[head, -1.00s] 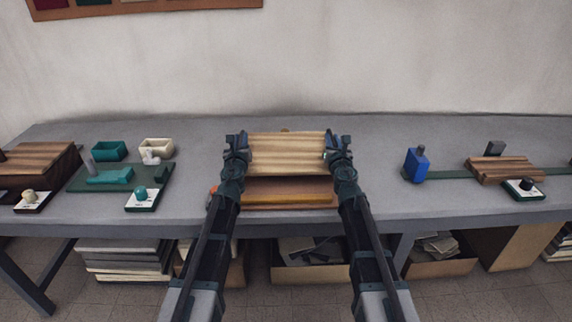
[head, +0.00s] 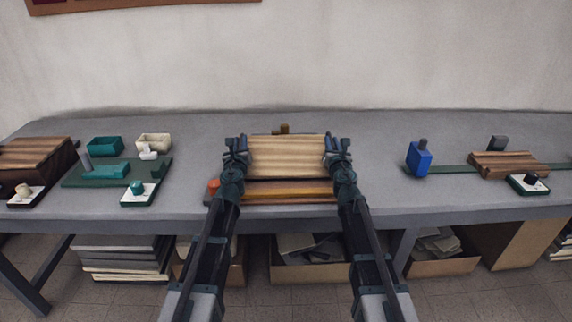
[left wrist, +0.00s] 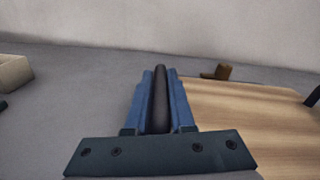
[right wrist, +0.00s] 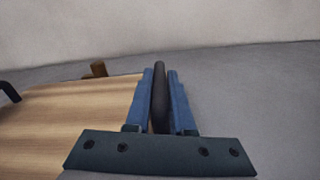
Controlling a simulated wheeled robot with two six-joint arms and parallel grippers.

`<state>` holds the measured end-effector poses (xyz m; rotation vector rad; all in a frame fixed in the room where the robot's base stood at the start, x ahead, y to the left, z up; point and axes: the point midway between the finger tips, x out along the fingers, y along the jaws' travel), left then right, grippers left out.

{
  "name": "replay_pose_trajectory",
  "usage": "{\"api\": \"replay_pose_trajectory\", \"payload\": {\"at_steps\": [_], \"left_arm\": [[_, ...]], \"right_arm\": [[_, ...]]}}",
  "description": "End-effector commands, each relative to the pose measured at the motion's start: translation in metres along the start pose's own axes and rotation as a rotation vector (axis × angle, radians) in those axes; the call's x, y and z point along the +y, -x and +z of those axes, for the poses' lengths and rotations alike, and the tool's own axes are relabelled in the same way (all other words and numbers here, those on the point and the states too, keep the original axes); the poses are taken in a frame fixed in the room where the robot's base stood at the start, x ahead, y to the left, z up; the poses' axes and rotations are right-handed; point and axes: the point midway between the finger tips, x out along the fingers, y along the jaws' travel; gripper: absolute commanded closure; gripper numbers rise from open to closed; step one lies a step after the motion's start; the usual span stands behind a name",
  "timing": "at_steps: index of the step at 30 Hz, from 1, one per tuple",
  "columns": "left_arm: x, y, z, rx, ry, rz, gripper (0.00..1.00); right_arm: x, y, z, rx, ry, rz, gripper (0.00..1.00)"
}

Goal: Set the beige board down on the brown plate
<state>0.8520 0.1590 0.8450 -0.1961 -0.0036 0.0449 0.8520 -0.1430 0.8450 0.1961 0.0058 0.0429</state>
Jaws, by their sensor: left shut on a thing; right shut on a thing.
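The beige board (head: 287,157), pale striped wood, is held level between my two grippers in the head view. Its near part shows in the left wrist view (left wrist: 240,125) and the right wrist view (right wrist: 75,115). My left gripper (head: 236,144) is shut on a dark bar-like handle (left wrist: 160,100) at the board's left side. My right gripper (head: 338,146) is shut on a similar handle (right wrist: 159,98) at its right side. The brown plate (head: 290,192) shows below the board's near edge; the rest is hidden. I cannot tell whether the two touch.
A small brown block (head: 284,128) stands just behind the board. A red-orange knob (head: 213,186) is at the plate's left. Green trays (head: 105,147) lie left, a blue bottle (head: 419,160) and a wooden block (head: 503,165) right. The table is clear between these and my arms.

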Motion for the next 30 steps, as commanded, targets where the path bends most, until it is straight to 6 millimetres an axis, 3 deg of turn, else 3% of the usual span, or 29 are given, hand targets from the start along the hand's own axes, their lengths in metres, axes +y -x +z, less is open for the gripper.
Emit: {"api": "replay_pose_trajectory", "payload": {"at_steps": [7,8,12,23,30], "left_arm": [[-0.003,0.000,-0.017,0.002,0.002,-0.011,1.00],[-0.003,0.000,-0.014,0.002,0.003,-0.011,0.73],[-0.002,0.000,-0.013,0.002,0.002,-0.008,0.49],[0.001,0.002,-0.012,0.001,0.000,-0.003,0.49],[0.002,0.023,-0.012,0.001,0.000,-0.002,0.49]], "right_arm": [[0.003,0.000,-0.017,0.003,-0.003,0.012,1.00],[0.004,0.000,-0.014,0.003,-0.002,0.012,0.73],[0.002,0.000,-0.013,0.002,-0.002,0.008,0.48],[-0.001,0.000,-0.012,0.001,0.000,0.003,0.48],[-0.002,0.000,-0.012,0.000,0.000,0.001,0.48]]}}
